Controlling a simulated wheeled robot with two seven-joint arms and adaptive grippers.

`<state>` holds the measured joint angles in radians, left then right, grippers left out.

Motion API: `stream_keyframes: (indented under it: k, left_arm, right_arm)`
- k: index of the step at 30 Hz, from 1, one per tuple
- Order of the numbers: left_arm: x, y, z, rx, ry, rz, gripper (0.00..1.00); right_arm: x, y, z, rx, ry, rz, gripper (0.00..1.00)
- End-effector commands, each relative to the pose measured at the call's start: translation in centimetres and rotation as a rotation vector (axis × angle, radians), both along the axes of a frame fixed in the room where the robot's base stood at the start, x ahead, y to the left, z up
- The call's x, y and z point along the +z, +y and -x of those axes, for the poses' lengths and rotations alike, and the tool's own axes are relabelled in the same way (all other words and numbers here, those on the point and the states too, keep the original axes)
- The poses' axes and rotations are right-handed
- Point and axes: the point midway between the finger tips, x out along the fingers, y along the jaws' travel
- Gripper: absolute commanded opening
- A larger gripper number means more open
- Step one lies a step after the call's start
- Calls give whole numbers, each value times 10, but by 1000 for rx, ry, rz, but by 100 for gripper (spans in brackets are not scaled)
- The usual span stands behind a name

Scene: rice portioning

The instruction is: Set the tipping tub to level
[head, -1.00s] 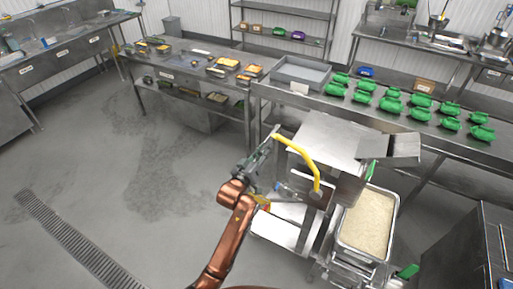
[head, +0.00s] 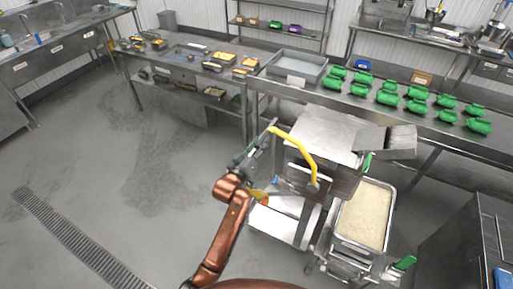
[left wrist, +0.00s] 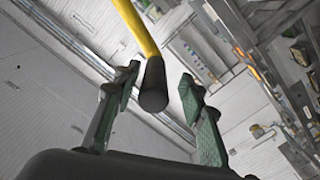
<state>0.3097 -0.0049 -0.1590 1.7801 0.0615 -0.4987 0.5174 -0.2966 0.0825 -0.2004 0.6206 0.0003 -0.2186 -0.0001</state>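A steel tub of rice (head: 390,228) stands at the lower right in the head view, with green handles (head: 404,263) by it. I cannot tell its exact tilt. A curved yellow lever (head: 304,146) joins the side of the steel machine left of the tub. My left gripper (head: 268,134) is at the lever's free upper end. In the left wrist view, my left gripper (left wrist: 155,88) is open, with the lever's black end (left wrist: 153,85) between its fingers and gaps on both sides. My right gripper is not in view.
The machine has a flat steel top (head: 318,133) and a steel chute (head: 388,141). A bench behind holds several green containers (head: 387,98) and a grey tray (head: 297,68). A dark steel cabinet (head: 450,240) stands at the right. The floor (head: 130,190) at the left is clear.

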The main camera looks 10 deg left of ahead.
Motion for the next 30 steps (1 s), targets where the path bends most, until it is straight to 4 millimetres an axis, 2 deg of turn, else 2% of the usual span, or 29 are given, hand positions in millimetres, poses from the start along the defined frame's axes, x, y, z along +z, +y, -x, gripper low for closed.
stream_keyframes:
  k: [5, 12, 18, 23, 30]
  left_arm:
    - [-1, 7, 24, 1, 0, -1, 38]
    - [-2, 22, 73, 2, 2, -1, 38]
    - [-1, 30, 102, 2, 2, -1, 38]
    - [-1, 33, 112, 1, 2, -1, 38]
    - [-1, 33, 113, 2, 2, -1, 38]
  right_arm:
    - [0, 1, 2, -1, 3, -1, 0]
    - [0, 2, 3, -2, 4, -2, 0]
    - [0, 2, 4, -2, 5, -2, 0]
    - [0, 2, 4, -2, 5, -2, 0]
    - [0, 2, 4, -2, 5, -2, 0]
